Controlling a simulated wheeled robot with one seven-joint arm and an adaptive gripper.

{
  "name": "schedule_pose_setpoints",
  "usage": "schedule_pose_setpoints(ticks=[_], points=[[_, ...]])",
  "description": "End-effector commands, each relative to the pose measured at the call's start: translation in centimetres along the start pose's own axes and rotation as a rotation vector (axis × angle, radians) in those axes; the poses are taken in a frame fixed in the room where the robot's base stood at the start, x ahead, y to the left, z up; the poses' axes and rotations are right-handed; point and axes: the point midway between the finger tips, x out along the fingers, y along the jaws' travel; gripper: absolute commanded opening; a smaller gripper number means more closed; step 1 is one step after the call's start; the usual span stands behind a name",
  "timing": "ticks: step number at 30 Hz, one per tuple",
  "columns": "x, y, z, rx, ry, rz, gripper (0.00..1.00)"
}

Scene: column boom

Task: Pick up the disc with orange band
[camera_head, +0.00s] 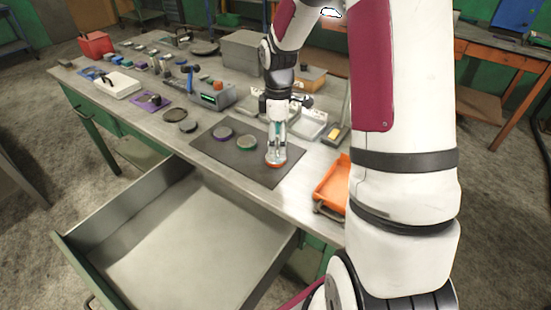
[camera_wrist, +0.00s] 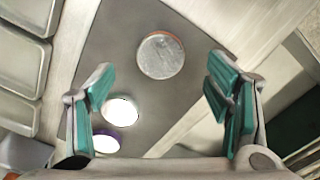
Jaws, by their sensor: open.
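The disc with orange band (camera_head: 277,160) lies near the front right of a dark mat on the workbench. In the wrist view the orange-rimmed disc (camera_wrist: 160,56) is round and pale on top, ahead of the fingertips and roughly centred between them. My gripper (camera_head: 277,148) is over this disc in the head view and partly covers it. In the wrist view my gripper (camera_wrist: 160,88) has its two green-padded fingers wide apart with nothing between the pads. I cannot tell the exact height of the fingertips above the disc.
An orange tray (camera_head: 332,187) sits to the right. An open drawer (camera_head: 180,245) juts out in front. A grey device (camera_head: 212,97) stands behind.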

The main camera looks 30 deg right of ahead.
Motion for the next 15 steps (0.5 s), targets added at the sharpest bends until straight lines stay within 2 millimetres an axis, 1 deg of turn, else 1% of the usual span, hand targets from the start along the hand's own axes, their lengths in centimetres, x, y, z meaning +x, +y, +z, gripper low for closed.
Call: schedule_pose_setpoints(ticks=[4, 10, 12, 15], points=[[0.9, 0.0, -0.1, -0.001, 0.000, 0.000, 0.72], [3.9, -0.1, -0.6, -0.002, -0.001, -0.003, 0.72], [4.6, -0.1, -0.5, -0.001, -0.001, -0.002, 0.72], [5.3, -0.1, -0.5, 0.000, -0.001, -0.001, 0.72]])
